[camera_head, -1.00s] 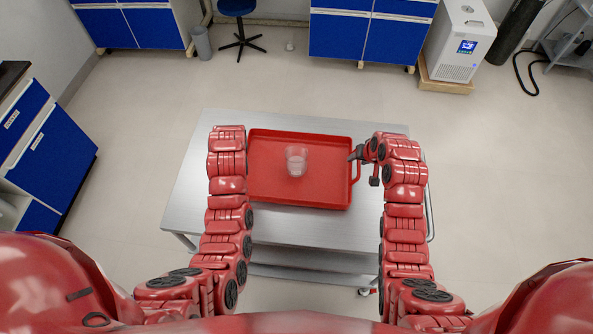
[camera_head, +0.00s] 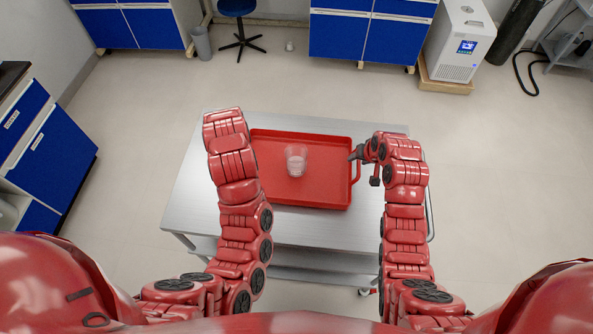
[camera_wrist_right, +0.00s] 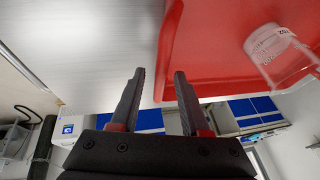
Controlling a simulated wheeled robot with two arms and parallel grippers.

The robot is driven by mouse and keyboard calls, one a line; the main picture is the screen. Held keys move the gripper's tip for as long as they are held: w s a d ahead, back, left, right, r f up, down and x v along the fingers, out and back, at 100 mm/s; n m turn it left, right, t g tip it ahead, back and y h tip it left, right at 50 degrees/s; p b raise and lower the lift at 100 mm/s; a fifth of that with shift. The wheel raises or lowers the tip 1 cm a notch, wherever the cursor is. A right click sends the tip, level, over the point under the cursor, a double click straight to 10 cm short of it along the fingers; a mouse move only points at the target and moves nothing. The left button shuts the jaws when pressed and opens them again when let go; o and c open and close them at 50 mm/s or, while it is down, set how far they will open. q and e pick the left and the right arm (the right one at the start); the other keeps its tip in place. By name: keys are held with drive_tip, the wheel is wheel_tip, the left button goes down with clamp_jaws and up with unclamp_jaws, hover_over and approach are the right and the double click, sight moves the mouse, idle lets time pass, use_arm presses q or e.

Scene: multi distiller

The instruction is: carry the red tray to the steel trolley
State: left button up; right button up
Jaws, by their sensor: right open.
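The red tray (camera_head: 325,190) lies flat on the top of the steel trolley (camera_head: 190,205). A clear beaker (camera_head: 296,160) stands in it. My right gripper (camera_head: 359,158) is at the tray's right side, by the red handle (camera_head: 357,172). In the right wrist view my right gripper (camera_wrist_right: 158,75) has its two fingers apart with nothing seen gripped between them. The red tray (camera_wrist_right: 215,55) and the beaker (camera_wrist_right: 278,52) show to the right there. My left forearm covers the tray's left edge, and my left gripper is hidden.
Bare trolley top shows to the left of the tray and in front of it. Blue cabinets (camera_head: 52,160) stand at the left and along the back. A blue stool (camera_head: 238,8) and a white machine (camera_head: 460,45) stand at the back. Open floor surrounds the trolley.

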drive_tip(key=v, duration=1.1)
drive_tip(key=shift+s+r, duration=0.15)
drive_tip(key=shift+r, duration=0.15)
